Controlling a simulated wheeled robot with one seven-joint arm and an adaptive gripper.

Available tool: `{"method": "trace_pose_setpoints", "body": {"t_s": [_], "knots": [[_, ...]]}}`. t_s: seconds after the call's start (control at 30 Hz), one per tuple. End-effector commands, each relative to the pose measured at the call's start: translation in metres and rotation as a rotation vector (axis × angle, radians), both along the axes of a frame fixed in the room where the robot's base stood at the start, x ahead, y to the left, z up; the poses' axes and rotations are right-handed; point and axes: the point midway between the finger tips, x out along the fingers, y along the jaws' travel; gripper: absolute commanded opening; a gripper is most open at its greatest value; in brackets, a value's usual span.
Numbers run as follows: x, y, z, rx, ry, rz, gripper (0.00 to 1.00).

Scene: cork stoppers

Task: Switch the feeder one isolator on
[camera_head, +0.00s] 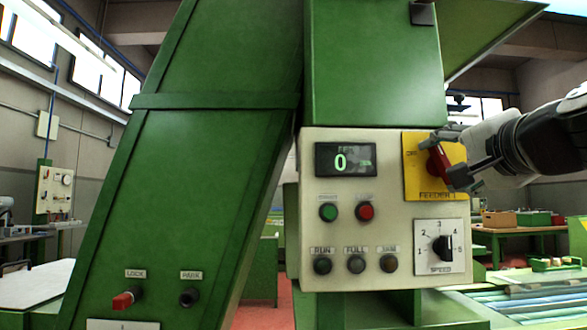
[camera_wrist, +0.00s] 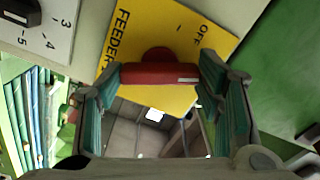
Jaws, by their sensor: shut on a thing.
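The feeder one isolator is a red rotary handle (camera_head: 436,162) on a yellow plate (camera_head: 412,187) at the upper right of the cream control panel. The plate reads FEEDER, with the rest of the label partly covered. In the wrist view the red handle (camera_wrist: 160,74) lies crosswise between the two fingers, and OFF shows on the yellow plate (camera_wrist: 185,22). My gripper (camera_wrist: 160,85) is shut on the handle, one finger at each end. In the head view my gripper (camera_head: 452,163) reaches in from the right and hides part of the handle and plate.
The panel (camera_head: 308,190) also carries a display reading 0 (camera_head: 346,160), a green button (camera_head: 328,212), a red button (camera_head: 365,211), several dark buttons below and a speed dial (camera_head: 442,247). Green machine housing stands above and left.

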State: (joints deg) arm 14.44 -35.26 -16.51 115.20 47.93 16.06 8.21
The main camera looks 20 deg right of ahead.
Motion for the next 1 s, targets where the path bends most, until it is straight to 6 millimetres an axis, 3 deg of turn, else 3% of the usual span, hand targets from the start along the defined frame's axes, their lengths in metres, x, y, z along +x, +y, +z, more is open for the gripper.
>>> {"method": "trace_pose_setpoints", "body": {"t_s": [0.5,1.0], "knots": [[-0.0001,-0.0007,-0.0005,0.357,-0.101,-0.002,0.32],[0.0000,-0.0009,-0.0010,0.443,-0.126,-0.002,0.32]]}}
